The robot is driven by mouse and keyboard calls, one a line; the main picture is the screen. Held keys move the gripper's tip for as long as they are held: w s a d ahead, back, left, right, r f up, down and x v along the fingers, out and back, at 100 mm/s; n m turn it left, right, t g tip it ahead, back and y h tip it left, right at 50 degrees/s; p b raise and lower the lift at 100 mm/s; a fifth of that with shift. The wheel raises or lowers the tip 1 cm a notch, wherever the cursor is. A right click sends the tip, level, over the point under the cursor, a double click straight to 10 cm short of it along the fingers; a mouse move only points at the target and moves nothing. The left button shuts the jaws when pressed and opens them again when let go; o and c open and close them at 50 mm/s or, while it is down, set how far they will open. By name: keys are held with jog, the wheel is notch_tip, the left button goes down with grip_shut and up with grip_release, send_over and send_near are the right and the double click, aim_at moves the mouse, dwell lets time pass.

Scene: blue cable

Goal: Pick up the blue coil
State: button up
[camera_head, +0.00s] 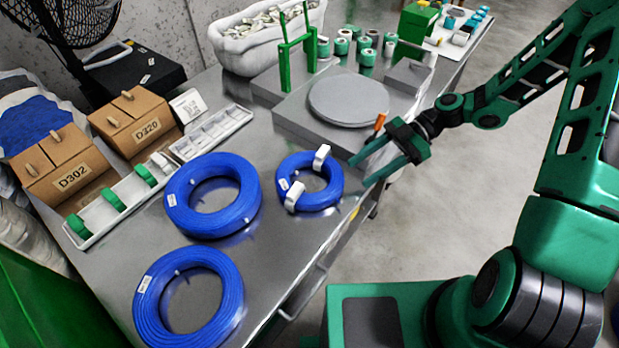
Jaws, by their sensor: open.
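Three blue coils lie flat on the metal table. The smallest blue coil (331,183) has two white clips on it and is nearest my gripper. A larger blue coil (178,203) lies to its left, and another large blue coil (152,305) lies at the lower left, near the table's front. My gripper (359,174) is open and empty, to the right of the smallest coil and by the table's right edge. Its green fingers point left toward that coil, apart from it. The exact height of the fingers above the table is hard to tell.
A grey machine with a round plate (348,101) stands behind my gripper, with green uprights (284,65) beyond. Cardboard boxes (66,167) and a white tray of green spools (96,235) line the left. Bare table (262,250) shows between the coils.

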aim_at(324, 194)
jog(key=shift+w+a+n+y, duration=0.1)
jog(key=shift+a+n+y, duration=0.3)
jog(key=shift+a, duration=0.25)
jog(key=x, duration=0.5)
jog(key=shift+f, duration=0.1)
jog(key=shift+d+f+x, duration=0.1)
jog(key=shift+f+x, duration=0.1)
jog(key=shift+x, duration=1.2)
jog(key=shift+d+f+x, duration=0.1)
jog(key=shift+f+x, duration=0.1)
jog(key=shift+x, duration=1.2)
jog(key=shift+c, duration=0.7)
jog(key=shift+d, duration=0.1)
grip_shut()
